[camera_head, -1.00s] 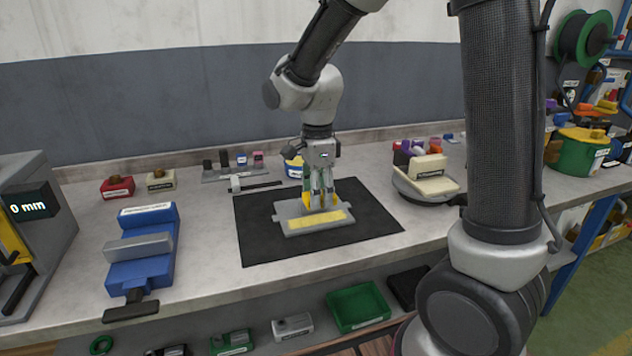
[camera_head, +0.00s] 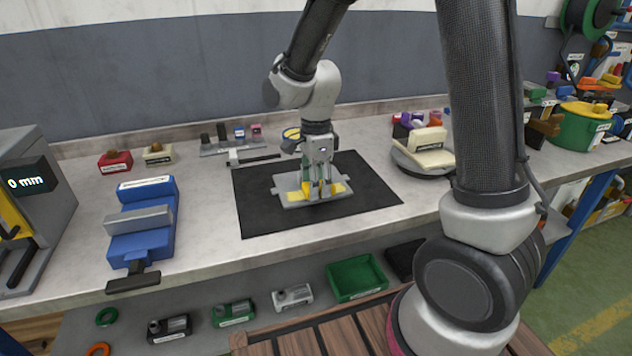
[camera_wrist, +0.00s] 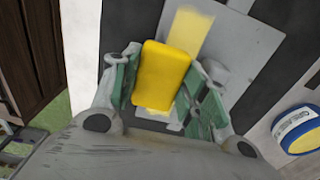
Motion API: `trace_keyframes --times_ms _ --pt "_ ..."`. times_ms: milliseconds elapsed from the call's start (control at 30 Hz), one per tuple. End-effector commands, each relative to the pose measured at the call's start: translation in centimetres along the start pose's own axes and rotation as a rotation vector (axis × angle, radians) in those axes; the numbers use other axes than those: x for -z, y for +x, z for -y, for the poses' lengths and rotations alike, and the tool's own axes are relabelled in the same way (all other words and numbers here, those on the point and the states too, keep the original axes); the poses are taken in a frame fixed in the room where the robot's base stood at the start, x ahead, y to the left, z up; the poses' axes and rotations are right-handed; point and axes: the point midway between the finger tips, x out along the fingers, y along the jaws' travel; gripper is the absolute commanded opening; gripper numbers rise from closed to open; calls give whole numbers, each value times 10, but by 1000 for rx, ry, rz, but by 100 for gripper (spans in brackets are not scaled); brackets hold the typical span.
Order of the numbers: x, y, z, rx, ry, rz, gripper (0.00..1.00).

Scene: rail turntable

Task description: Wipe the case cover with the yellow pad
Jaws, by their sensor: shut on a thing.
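The case cover (camera_head: 283,184) is a flat grey plate with side tabs, lying on a black mat (camera_head: 255,218). A yellow strip (camera_head: 338,187) runs along its near part; the strip's middle is hidden behind my fingers. My gripper (camera_head: 322,190) points down over that middle. In the wrist view its green-sided fingers are shut on the yellow pad (camera_wrist: 162,75). The cover (camera_wrist: 235,45) lies beneath the pad, with the strip (camera_wrist: 190,35) showing on both sides of it. I cannot tell whether the pad touches the cover.
A blue vise (camera_head: 142,225) stands left of the mat. A round turntable (camera_head: 425,165) bearing a cream block is to the right. Small labelled blocks and a grey rack (camera_head: 232,143) stand behind. A green bin (camera_head: 357,277) sits on the shelf below.

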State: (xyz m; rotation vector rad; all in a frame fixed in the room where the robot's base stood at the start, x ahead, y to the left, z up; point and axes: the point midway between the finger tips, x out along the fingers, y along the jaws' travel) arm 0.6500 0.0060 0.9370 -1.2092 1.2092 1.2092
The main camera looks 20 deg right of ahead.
Motion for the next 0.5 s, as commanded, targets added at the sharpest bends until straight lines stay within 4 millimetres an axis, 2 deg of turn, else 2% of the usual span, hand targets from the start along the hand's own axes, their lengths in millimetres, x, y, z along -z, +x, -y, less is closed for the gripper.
trace_keyframes --times_ms 500 --pt "0 6 0 -1 0 0 25"
